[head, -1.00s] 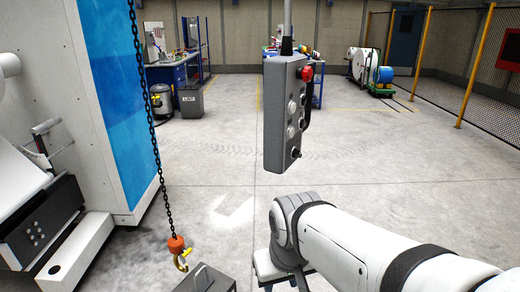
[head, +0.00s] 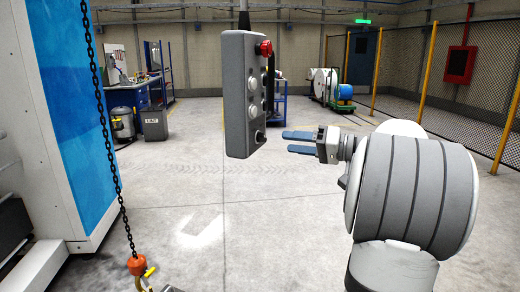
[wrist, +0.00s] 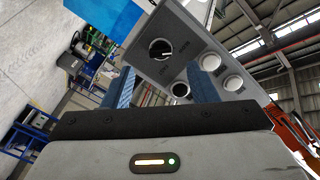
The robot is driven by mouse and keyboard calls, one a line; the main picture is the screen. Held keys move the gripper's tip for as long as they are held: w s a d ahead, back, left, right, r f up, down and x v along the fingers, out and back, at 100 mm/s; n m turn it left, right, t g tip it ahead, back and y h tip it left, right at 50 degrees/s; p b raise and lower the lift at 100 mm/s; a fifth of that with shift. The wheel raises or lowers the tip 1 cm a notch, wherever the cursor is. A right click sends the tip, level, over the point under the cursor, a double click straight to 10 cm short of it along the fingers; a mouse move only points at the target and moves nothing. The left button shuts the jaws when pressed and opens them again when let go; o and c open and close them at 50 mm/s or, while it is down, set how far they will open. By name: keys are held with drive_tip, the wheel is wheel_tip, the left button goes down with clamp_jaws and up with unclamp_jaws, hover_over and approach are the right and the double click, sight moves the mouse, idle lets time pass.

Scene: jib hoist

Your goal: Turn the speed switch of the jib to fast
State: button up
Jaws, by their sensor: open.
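The grey pendant control box (head: 236,100) hangs from its pole left of centre in the head view. Its rotary speed switch (head: 259,137) is a dark knob low on the button face. In the wrist view the knob (wrist: 160,48) shows as a black dial with a pale mark and lettering beside it, too small to read. My gripper (head: 288,141) is open and empty, its blue fingers pointing left at the lower part of the pendant, apart from the knob. In the wrist view the knob lies ahead between the fingertips (wrist: 160,73).
The pendant also carries a red stop button (head: 263,48) and several pale buttons. The hoist chain (head: 106,130) with its orange hook block (head: 138,264) hangs at left, by a blue-and-white machine (head: 75,120). The floor beyond is mostly clear.

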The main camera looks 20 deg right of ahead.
sight(262, 137)
drive_tip(key=x, duration=0.7)
drive_tip(key=shift+w+r+t, duration=0.3)
drive_tip(key=shift+r, duration=0.05)
drive_tip(key=shift+d, duration=0.15)
drive_tip(key=c, duration=1)
